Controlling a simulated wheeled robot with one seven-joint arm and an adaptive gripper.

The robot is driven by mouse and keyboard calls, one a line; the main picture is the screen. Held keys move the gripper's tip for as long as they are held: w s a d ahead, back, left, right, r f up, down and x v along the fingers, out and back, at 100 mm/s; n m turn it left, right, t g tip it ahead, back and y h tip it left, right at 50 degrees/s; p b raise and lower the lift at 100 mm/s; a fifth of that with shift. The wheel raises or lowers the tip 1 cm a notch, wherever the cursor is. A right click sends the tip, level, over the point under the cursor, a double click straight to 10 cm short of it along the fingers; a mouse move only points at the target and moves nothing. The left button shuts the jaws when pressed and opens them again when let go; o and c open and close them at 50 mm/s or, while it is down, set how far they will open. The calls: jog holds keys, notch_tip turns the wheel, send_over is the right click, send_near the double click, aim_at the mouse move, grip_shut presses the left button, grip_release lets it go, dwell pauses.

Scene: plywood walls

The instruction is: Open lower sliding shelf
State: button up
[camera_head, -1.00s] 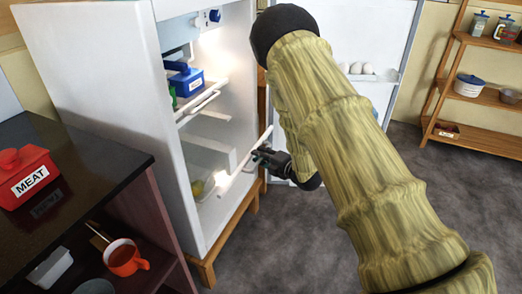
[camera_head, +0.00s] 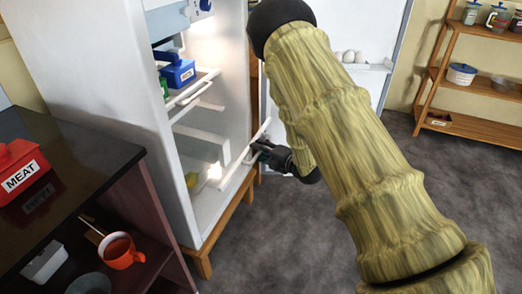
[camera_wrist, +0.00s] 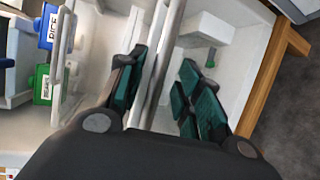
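The fridge (camera_head: 120,100) stands open with two white sliding shelves inside. The lower sliding shelf (camera_head: 234,172) has a white front bar, which slants across the head view near the fridge opening. My gripper (camera_head: 262,148) is at the right part of this bar, partly hidden by my arm. In the wrist view, the white bar (camera_wrist: 157,65) runs between the two dark green fingers of my gripper (camera_wrist: 162,90). The fingers are apart, one on each side of the bar, with gaps visible. The upper shelf (camera_head: 195,92) holds a blue box (camera_head: 178,73).
The open fridge door (camera_head: 385,35) with eggs is behind my arm. A dark counter (camera_head: 75,150) with a red MEAT box (camera_head: 20,172) stands at left, an orange mug (camera_head: 121,252) below. A wooden rack (camera_head: 470,115) is at right. Grey floor (camera_head: 290,235) is clear.

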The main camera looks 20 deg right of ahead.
jog(key=shift+w+d+r, duration=0.1)
jog(key=shift+d, duration=0.05)
jog(key=shift+s+d, duration=0.1)
jog(key=shift+s, duration=0.15)
jog(key=v, duration=1.1)
jog(key=shift+s, duration=0.25)
jog(key=shift+d, duration=0.1)
